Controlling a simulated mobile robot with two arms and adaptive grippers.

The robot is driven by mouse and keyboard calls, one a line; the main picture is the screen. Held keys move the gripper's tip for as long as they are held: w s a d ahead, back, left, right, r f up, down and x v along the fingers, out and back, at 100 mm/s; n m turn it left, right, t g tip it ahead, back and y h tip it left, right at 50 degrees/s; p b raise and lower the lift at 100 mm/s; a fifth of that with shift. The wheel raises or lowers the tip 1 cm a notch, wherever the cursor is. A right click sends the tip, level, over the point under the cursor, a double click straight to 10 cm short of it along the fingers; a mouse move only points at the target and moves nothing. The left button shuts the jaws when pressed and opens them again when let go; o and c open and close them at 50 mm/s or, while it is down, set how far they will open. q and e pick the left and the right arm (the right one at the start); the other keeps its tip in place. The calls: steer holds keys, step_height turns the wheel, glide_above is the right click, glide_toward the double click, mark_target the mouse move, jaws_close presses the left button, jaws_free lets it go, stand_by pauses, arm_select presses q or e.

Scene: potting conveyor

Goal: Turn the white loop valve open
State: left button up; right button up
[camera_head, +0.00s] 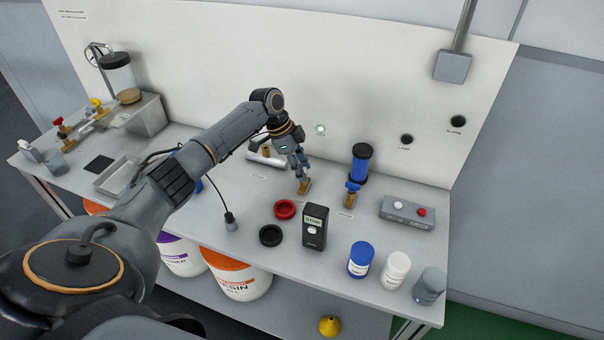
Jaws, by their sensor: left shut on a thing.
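My left gripper (303,165) reaches down from my left arm to a small brass valve body (304,187) on the bench, in front of the white back panel. It is shut there on what I take to be the white loop valve's handle. The fingers hide the handle, so I cannot tell its colour or how far it is turned. A similar brass valve with a blue handle (352,187) stands to the right, below a blue cylinder (361,160). My right gripper is not in view.
A black meter (314,228) reading STOP, a red ring (285,209) and a black ring (271,235) lie in front of the gripper. A blue-lidded jar (360,259), a white jar (395,270) and a grey switch box (407,213) stand to the right. Red and yellow valves (97,108) are far left.

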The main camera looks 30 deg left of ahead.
arm_select(q)
steer(key=shift+f+m+g+b, duration=0.1)
steer(key=shift+m+g+b, duration=0.3)
steer(key=shift+m+b, duration=0.65)
steer(key=shift+m, duration=0.35)
steer(key=o, duration=1.2)
steer(key=shift+c, duration=0.2)
steer(key=shift+a+r, duration=0.1)
steer(key=shift+r, duration=0.25)
steer(key=w+v, duration=0.1)
steer(key=v, duration=1)
steer(key=shift+s+a, duration=0.25)
steer(key=shift+s, duration=0.15)
